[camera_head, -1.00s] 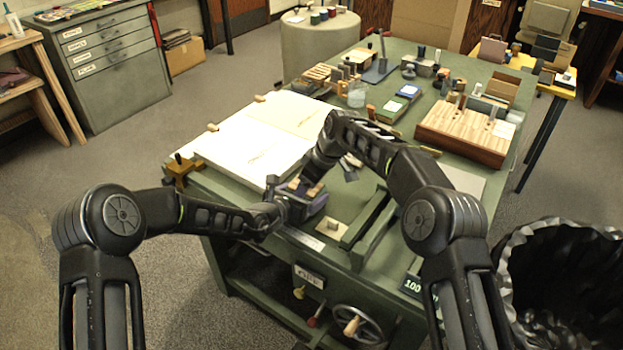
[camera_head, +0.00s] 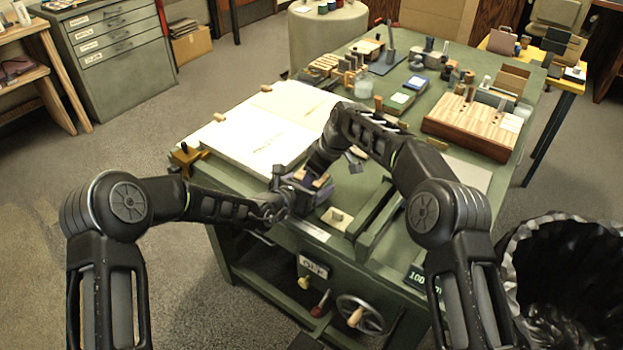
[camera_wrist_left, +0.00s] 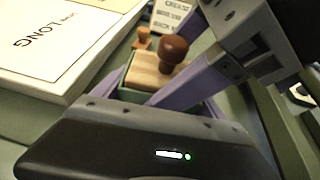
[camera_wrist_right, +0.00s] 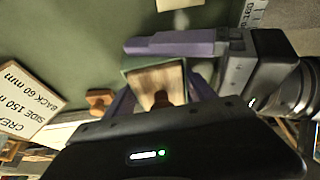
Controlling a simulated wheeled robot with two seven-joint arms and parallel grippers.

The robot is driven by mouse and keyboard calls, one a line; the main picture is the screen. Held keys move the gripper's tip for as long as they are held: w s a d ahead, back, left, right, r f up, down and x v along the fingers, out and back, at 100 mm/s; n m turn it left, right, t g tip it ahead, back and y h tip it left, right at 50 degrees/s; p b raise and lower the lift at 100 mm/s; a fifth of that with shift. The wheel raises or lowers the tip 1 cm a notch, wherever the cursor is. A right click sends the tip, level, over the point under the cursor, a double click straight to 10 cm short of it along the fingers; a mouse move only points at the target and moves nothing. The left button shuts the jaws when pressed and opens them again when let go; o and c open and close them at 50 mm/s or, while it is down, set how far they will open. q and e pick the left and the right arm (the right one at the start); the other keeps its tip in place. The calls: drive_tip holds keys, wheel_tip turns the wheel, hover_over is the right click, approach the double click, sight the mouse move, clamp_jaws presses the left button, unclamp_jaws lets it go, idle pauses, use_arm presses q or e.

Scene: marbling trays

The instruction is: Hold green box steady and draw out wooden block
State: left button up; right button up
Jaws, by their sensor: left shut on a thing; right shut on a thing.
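The green box (camera_wrist_left: 132,96) is a small open box with the pale wooden block (camera_wrist_left: 150,72) in it. A round brown knob (camera_wrist_left: 173,48) stands on the block. The box (camera_wrist_right: 128,62) and block (camera_wrist_right: 160,80) also show in the right wrist view. My left gripper (camera_head: 296,192) is shut on the box, one purple finger lying along its side in the right wrist view. My right gripper (camera_head: 316,178) comes from above, shut on the block, with purple fingers on both sides. Its exact contact is hidden. The block still sits within the box walls.
A white tray board (camera_head: 262,128) lies close to the left of the box. Green rails (camera_head: 375,212) and a small pale block (camera_head: 337,217) are on the green table near the front. A striped wooden rack (camera_head: 470,125) stands farther right.

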drive_tip(key=c, duration=0.3)
drive_tip(key=o, duration=1.4)
drive_tip(key=shift+o, duration=0.2)
drive_tip(key=v, duration=1.2)
drive_tip(key=shift+s, duration=0.1)
drive_tip(key=shift+f, duration=0.2)
